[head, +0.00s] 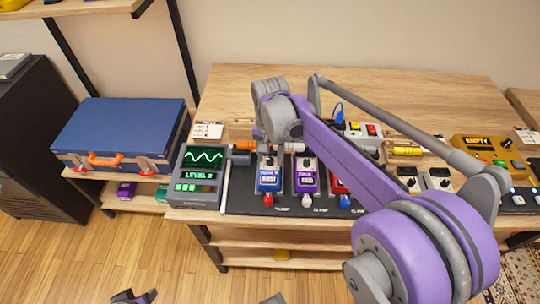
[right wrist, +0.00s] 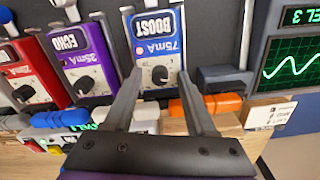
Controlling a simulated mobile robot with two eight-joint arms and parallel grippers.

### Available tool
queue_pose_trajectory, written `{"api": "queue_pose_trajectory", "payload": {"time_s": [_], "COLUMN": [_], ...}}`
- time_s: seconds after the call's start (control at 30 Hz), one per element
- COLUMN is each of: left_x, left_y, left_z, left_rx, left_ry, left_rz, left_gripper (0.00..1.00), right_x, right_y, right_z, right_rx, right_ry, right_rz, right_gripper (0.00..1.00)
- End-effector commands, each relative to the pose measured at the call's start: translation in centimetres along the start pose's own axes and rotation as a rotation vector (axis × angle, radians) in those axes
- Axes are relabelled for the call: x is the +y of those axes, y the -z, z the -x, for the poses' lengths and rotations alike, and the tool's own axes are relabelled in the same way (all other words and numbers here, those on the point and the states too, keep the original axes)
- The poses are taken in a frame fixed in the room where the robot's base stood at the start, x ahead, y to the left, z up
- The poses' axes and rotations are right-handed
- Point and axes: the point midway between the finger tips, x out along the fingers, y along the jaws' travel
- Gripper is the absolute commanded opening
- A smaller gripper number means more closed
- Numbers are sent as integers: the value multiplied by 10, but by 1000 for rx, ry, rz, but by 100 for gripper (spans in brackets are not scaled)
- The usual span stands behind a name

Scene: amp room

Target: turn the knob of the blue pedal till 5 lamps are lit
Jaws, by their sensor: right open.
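The blue pedal (head: 268,182), marked BOOST 75mA in the right wrist view (right wrist: 170,50), is at the left end of the pedal row. Its black knob (right wrist: 160,74) has a white pointer mark. My right gripper (right wrist: 160,80) is open over it, one finger on each side of the knob, with gaps visible. In the head view my right gripper (head: 268,156) hides the pedal's upper part. The level meter (head: 197,175) shows a green wave, reads LEVEL 3, and has 3 green lamps lit.
A purple ECHO pedal (head: 306,181) stands close to the right of the blue one, with a red pedal (head: 338,180) beyond it. An orange plug (right wrist: 222,103) sits beside the blue pedal. A blue case (head: 120,130) lies on a shelf at left. The table's back is clear.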

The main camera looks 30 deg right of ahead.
Motion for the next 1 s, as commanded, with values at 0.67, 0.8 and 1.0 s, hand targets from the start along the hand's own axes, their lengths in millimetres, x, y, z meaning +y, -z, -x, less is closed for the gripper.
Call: {"api": "queue_pose_trajectory", "payload": {"time_s": [0.67, 0.8, 1.0], "left_x": [0, 0, 0], "left_y": [0, 0, 1], "left_z": [0, 0, 2], "left_rx": [0, 0, 1], "left_ry": [0, 0, 0], "left_rz": [0, 0, 0], "left_gripper": [38, 38, 38], "right_x": [0, 0, 0], "right_y": [0, 0, 0], "right_z": [1, 1, 1], "right_rx": [0, 0, 0], "right_ry": [0, 0, 0], "right_rz": [-1, -17, -95], "right_gripper": [0, 0, 0]}}
